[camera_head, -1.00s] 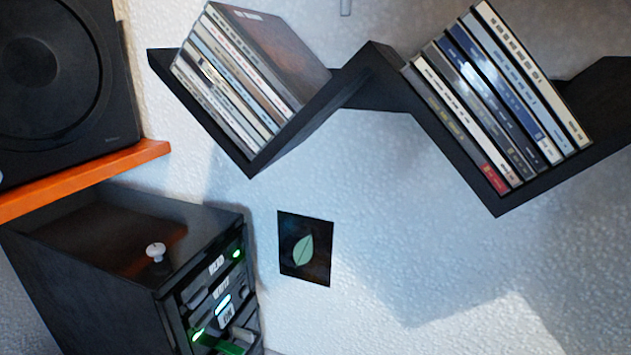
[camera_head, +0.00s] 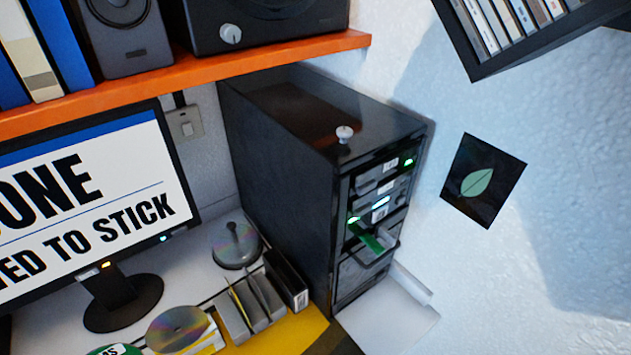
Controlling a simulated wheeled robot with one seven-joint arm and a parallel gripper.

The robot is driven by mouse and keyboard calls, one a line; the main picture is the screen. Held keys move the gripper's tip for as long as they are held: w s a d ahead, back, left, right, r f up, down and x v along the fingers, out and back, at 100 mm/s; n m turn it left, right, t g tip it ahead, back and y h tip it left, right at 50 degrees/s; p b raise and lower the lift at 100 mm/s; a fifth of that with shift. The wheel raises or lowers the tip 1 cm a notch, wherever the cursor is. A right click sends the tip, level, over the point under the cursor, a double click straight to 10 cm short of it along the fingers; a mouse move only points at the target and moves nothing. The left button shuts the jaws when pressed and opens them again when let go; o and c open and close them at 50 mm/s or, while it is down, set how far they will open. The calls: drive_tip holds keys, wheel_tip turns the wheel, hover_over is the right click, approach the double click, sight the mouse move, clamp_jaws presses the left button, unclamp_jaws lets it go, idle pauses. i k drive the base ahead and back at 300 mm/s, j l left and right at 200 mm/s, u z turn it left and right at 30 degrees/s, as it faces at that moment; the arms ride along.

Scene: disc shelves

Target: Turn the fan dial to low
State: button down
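No part clearly marked as a fan dial can be made out. A small white knob (camera_head: 344,133) sits on the top front of a black computer tower (camera_head: 275,135). Another pale round knob (camera_head: 230,34) is on the front of a black box (camera_head: 290,30) on the orange shelf. I cannot tell which, if either, is the fan dial, and no low mark is readable. My gripper is not in view.
An orange shelf (camera_head: 190,78) runs above the tower and a monitor (camera_head: 90,205). A disc spindle (camera_head: 236,245), a slotted holder (camera_head: 250,308) and loose discs crowd the desk. A black disc shelf (camera_head: 520,50) hangs upper right. The wall right of the tower is mostly clear.

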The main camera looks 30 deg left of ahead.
sight(344, 133)
drive_tip(key=u, duration=0.6)
drive_tip(key=i+j+u, duration=0.15)
drive_tip(key=j+u, duration=0.2)
drive_tip(key=u, duration=0.15)
drive_tip(key=i+j+u, duration=0.2)
drive_tip(key=j+u, duration=0.15)
drive_tip(key=u, duration=0.15)
